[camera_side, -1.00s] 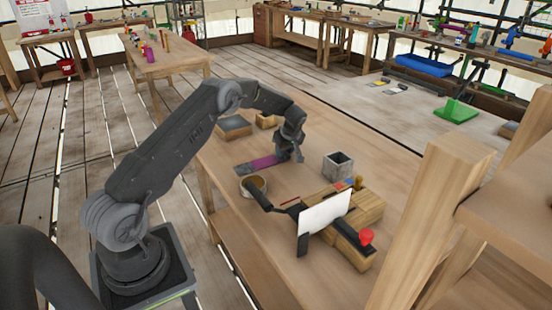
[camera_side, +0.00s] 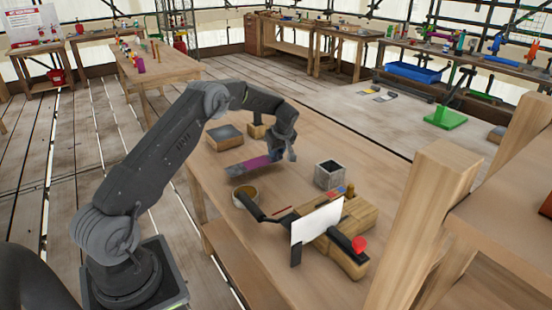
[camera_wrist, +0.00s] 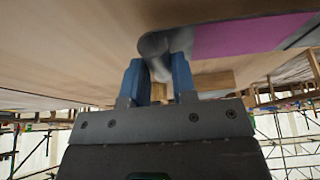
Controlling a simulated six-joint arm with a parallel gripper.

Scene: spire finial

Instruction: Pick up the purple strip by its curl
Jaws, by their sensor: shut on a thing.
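The purple strip (camera_side: 257,164) lies along the bench top in the side view, with a greyish left end; its right end is at my gripper (camera_side: 290,154). In the wrist view the purple strip (camera_wrist: 248,36) runs off to the upper right. Its grey rolled curl (camera_wrist: 155,45) is between the blue fingertips of my gripper (camera_wrist: 158,66), which is shut on it. Whether the strip's far end touches the bench is hard to tell.
A grey square pot (camera_side: 329,174) stands right of the strip, and a round tin (camera_side: 245,196) in front. A wooden fixture with a white panel (camera_side: 316,222) is nearer. A grey-topped box (camera_side: 225,134) and a wooden block (camera_side: 257,130) stand behind.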

